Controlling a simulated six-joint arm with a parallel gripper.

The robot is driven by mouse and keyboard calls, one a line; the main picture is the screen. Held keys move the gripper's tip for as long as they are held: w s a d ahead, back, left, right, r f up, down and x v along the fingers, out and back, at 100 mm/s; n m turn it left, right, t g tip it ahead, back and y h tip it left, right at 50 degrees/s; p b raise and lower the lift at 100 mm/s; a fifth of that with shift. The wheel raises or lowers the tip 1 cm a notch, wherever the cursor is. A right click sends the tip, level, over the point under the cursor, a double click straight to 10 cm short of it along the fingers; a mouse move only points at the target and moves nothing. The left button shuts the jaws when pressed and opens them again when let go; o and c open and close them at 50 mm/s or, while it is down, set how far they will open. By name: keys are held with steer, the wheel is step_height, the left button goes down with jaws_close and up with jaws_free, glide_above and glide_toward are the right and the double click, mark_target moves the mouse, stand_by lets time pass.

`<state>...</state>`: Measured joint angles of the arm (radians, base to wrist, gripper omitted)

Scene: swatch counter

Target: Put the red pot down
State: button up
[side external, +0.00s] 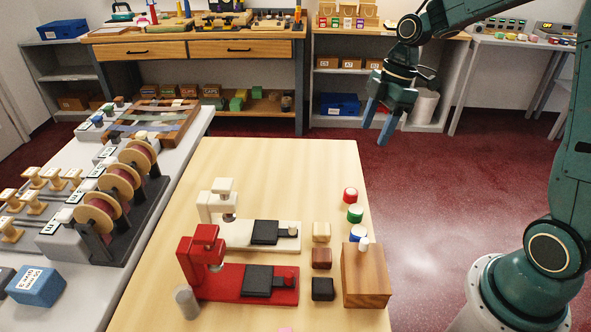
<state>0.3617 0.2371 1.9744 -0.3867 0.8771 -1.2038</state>
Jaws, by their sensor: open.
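The small round red pot (350,195) stands upright on the light wooden table (290,165), near its right edge. It is the farthest of a short row of pots, with a green pot (355,214) and a blue pot (358,233) in front of it. My gripper (379,126) is open, with its blue fingers pointing down and nothing between them. It hangs in the air above and beyond the red pot, to its upper right in the picture, clearly apart from it.
A red press (225,280) and a white press (245,230) stand on the table. Cream, brown and black blocks (321,259) and a wooden box (366,278) are near the right edge. Spools (120,180) are on the left counter. The table's far end is clear.

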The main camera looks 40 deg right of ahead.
steer(key=s+a+r+m+t+h, duration=0.1)
steer(key=s+a+r+m, duration=0.1)
steer(key=s, duration=0.4)
steer(key=s+a+r+m+t, duration=0.2)
steer(key=s+r+m, duration=0.2)
steer(key=s+m, duration=0.2)
steer(key=s+a+r+m+t+h, duration=0.1)
steer(key=s+a+r+m, duration=0.2)
steer(key=s+m, duration=0.2)
steer(key=s, duration=0.3)
steer(key=shift+s+h, duration=0.25)
steer(key=shift+h, duration=0.05)
